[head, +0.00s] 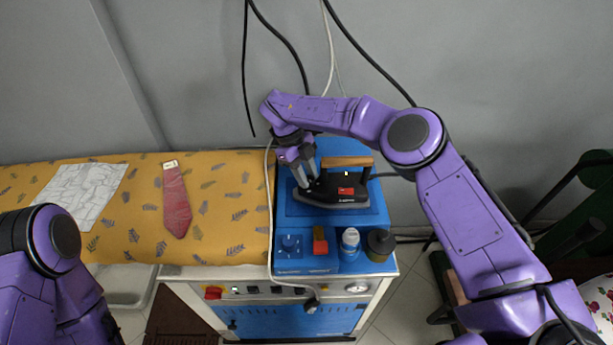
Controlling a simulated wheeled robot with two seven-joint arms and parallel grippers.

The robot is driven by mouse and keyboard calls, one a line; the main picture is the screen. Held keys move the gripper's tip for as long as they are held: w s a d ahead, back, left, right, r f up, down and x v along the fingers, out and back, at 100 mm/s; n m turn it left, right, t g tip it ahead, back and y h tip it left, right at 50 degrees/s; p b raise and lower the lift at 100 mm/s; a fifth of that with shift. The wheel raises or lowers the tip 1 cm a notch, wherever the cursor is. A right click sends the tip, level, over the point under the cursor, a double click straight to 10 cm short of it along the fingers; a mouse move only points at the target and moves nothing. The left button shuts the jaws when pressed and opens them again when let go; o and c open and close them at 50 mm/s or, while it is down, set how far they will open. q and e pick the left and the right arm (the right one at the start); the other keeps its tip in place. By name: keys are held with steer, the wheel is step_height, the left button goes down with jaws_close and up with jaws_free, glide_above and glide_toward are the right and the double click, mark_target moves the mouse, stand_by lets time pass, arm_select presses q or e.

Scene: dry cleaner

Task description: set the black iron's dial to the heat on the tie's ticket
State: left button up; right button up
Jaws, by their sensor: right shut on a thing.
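The black iron (350,193) has a wooden handle and a red label. It rests on the blue top of the ironing station. My right gripper (308,184) reaches down from above to the left end of the iron. It is shut on the iron's dial, which the fingers hide, so its setting cannot be read. A red tie (176,203) lies on the yellow leaf-patterned board to the left. A small pale ticket (170,164) is at its top end; its marking is too small to read. My left arm shows at the lower left, its gripper out of view.
The blue station (292,221) holds a blue knob (290,244), a red block (320,241), a white-capped bottle (350,239) and a dark jar (380,243). A patterned white cloth (83,192) lies on the board (225,215). Cables hang behind the iron.

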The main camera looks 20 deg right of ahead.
stand_by(0.4)
steer(key=o, duration=1.1)
steer(key=shift+c, duration=0.2)
steer(key=shift+w, duration=0.1)
steer(key=shift+w+a+r+b, duration=0.15)
steer(key=shift+r+b, duration=0.15)
steer(key=shift+r, duration=0.1)
steer(key=p+v, duration=0.3)
steer(key=v, duration=0.6)
steer(key=shift+r, duration=0.35)
steer(key=shift+f, duration=0.1)
